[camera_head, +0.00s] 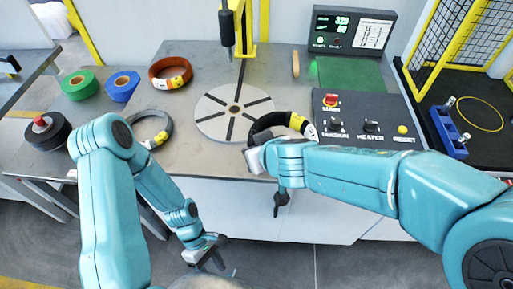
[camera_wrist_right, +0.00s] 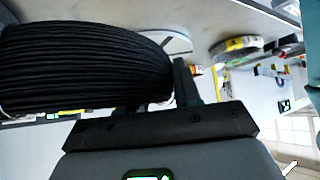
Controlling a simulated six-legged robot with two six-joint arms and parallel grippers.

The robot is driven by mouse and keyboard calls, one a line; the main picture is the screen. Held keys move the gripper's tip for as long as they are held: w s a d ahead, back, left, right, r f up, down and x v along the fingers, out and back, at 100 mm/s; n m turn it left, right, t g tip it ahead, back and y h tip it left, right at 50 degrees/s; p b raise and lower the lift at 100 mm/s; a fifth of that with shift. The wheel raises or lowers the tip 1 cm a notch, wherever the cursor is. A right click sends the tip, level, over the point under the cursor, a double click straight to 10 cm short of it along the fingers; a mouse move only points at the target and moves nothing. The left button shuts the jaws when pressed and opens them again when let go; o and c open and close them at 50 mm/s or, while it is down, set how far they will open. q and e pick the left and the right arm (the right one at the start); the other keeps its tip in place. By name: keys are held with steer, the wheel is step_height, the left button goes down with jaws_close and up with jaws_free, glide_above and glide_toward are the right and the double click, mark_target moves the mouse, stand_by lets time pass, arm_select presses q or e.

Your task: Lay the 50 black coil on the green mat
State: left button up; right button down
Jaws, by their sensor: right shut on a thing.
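The black coil (camera_head: 268,122) with a yellow and white label is at the right of the round slotted turntable, its label end by the control panel. My right gripper (camera_head: 257,158) is shut on it at its near side. In the right wrist view the coil's ribbed black side (camera_wrist_right: 85,65) fills the upper left, against the gripper's fingers (camera_wrist_right: 165,92). The number on its label is too small to read. The green mat (camera_head: 350,72) lies bare behind the control panel, below the display. My left gripper (camera_head: 205,250) hangs low in front of the table, empty; its jaw opening is unclear.
The turntable (camera_head: 213,122) is empty, with a yellow post and dark tool above it. A control panel (camera_head: 360,128) stands between the coil and the mat. A copper coil (camera_head: 170,74), a grey coil (camera_head: 152,128) and tape rolls (camera_head: 80,85) lie left. A display (camera_head: 350,30) stands behind the mat.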

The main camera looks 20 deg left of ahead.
arm_select(q)
steer(key=w+d+r+m+t+y, duration=0.1)
steer(key=w+d+m+t, duration=0.4)
steer(key=m, duration=0.9)
steer(key=shift+w+d+r+t+y, duration=0.4)
steer(key=shift+w+d+y, duration=0.3)
steer(key=shift+w, duration=0.3)
